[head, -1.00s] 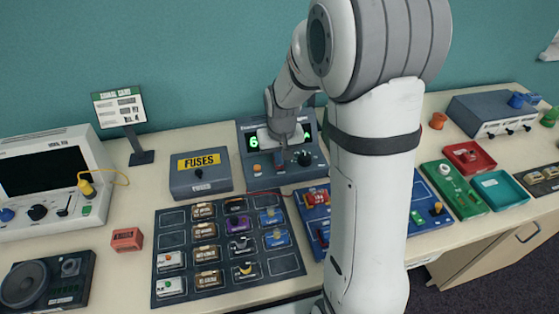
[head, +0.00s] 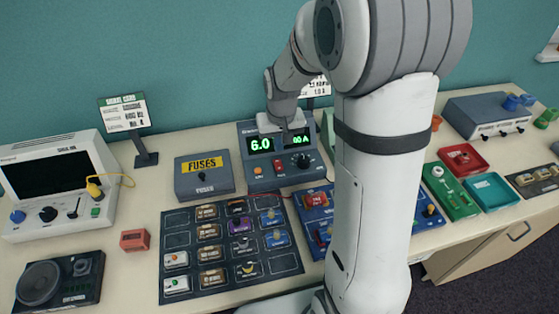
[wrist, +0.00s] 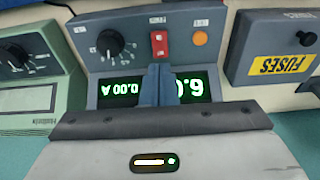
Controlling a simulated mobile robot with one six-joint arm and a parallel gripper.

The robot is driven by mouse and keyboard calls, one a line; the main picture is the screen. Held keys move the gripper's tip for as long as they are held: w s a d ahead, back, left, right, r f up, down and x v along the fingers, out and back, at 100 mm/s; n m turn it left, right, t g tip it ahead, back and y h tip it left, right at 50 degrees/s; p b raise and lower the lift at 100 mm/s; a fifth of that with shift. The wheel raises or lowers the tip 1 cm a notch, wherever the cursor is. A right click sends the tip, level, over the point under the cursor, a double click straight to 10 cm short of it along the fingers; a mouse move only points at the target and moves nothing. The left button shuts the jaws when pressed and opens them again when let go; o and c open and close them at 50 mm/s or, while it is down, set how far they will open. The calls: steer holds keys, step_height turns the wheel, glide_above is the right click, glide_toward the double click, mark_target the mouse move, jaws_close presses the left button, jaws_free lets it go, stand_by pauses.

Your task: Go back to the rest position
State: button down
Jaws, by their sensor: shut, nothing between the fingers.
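My gripper (head: 287,124) is at the power supply (head: 278,177) at the back of the table, in front of or above its display. In the wrist view my gripper (wrist: 158,72) is shut and empty. Its two fingers lie together across the display, between the 6.0 and the 0.00 A. The wrist view shows the power supply (wrist: 198,62) upside down, with a black knob (wrist: 110,44), a red switch (wrist: 159,43) and an orange button (wrist: 200,38). I cannot tell if the fingertips touch it; the head view hides them.
A fuse box (head: 203,188) stands left of the power supply. A card board (head: 175,222) lies in front. A scope-like unit (head: 25,230) and sign (head: 124,112) are at the left. Red (head: 463,160) and teal (head: 492,192) trays are at the right.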

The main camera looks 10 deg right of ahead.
stand_by(0.4)
steer(key=s+r, duration=0.5)
steer(key=s, duration=0.5)
steer(key=s+r+t, duration=0.1)
steer(key=s+r, duration=0.5)
steer(key=s, duration=0.5)
steer(key=shift+s+d+t, duration=0.25)
steer(key=shift+s+t, duration=0.05)
